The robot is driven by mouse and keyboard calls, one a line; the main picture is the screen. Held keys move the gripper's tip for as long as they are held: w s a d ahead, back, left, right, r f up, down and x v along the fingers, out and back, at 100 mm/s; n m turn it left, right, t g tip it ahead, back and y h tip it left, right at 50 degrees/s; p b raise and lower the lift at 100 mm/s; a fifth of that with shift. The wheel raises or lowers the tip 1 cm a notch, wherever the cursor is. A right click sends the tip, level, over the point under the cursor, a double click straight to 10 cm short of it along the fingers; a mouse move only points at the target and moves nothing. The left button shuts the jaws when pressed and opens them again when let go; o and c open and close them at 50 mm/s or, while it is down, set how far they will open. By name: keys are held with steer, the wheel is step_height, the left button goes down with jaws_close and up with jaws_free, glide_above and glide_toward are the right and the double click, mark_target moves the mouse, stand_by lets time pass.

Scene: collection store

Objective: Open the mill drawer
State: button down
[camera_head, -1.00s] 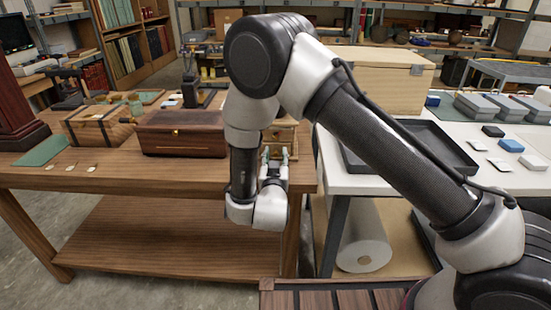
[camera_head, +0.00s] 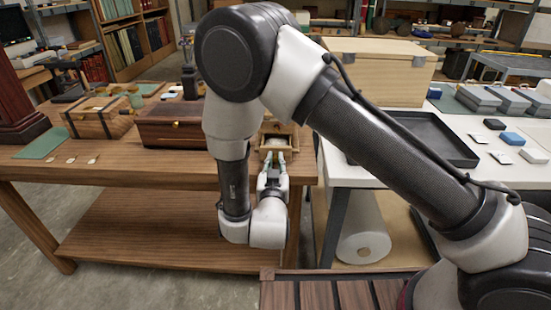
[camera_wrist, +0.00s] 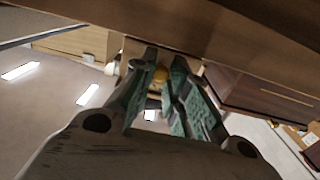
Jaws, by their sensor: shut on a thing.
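The mill (camera_head: 284,128) is a small wooden box at the right end of the wooden table, partly hidden behind my arm. Its drawer (camera_head: 267,152) stands out from its front, and its open top shows a pale inside. My gripper (camera_head: 273,163) is at the drawer's front, shut on the drawer knob. The drawer front is hard to make out there.
A dark red-brown box (camera_head: 176,124) stands on the table just left of the mill. A lighter wooden box (camera_head: 98,120) is further left. A white table with a black tray (camera_head: 425,142) stands to the right. The floor before the wooden table is clear.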

steer(key=c, duration=1.4)
jaws_free()
step_height(320, 180, up, 10)
steer(key=shift+r, duration=0.1)
steer(key=shift+w, duration=0.1)
